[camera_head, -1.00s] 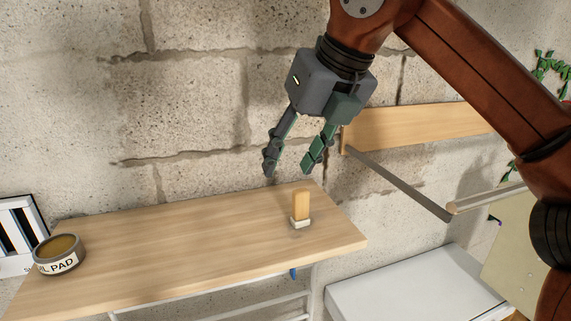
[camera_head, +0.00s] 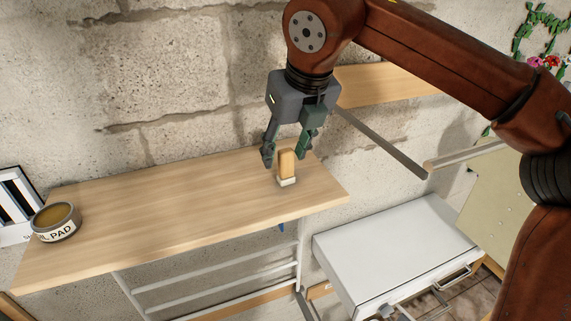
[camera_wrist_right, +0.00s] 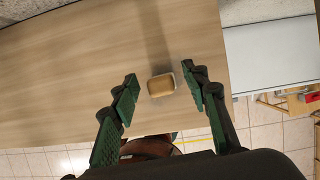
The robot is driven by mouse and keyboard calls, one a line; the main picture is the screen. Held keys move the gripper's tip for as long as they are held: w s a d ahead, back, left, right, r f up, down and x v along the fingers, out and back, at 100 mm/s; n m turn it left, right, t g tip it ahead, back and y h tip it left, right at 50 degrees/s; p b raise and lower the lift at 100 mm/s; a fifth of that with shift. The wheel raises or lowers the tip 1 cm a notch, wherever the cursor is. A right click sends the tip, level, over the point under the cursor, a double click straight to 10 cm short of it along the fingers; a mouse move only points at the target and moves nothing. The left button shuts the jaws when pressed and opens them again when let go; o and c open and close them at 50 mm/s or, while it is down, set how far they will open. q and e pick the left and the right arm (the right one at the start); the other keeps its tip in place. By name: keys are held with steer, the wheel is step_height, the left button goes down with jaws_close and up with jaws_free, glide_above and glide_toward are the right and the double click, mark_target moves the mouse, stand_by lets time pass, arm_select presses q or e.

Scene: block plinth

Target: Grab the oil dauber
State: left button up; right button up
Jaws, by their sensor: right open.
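The oil dauber (camera_head: 286,166) is a small upright block with an orange-tan handle and a pale base. It stands on the wooden shelf top (camera_head: 160,220) near its right end. My right gripper (camera_head: 285,160) is open, pointing down, with its fingertips on either side of the dauber's upper part in the head view. In the right wrist view the dauber (camera_wrist_right: 161,85) shows from above between the two open fingertips, with a gap on each side and nearer the right one. My left gripper is not in view.
A round tin labelled as a pad (camera_head: 56,222) stands at the shelf's left end, beside a black-and-white striped panel (camera_head: 17,205). A block wall rises behind. A white surface (camera_head: 395,250) lies lower right. The middle of the shelf top is clear.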

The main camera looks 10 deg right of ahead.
steer(key=c, duration=1.1)
steer(key=shift+c, duration=0.2)
steer(key=shift+r, duration=0.2)
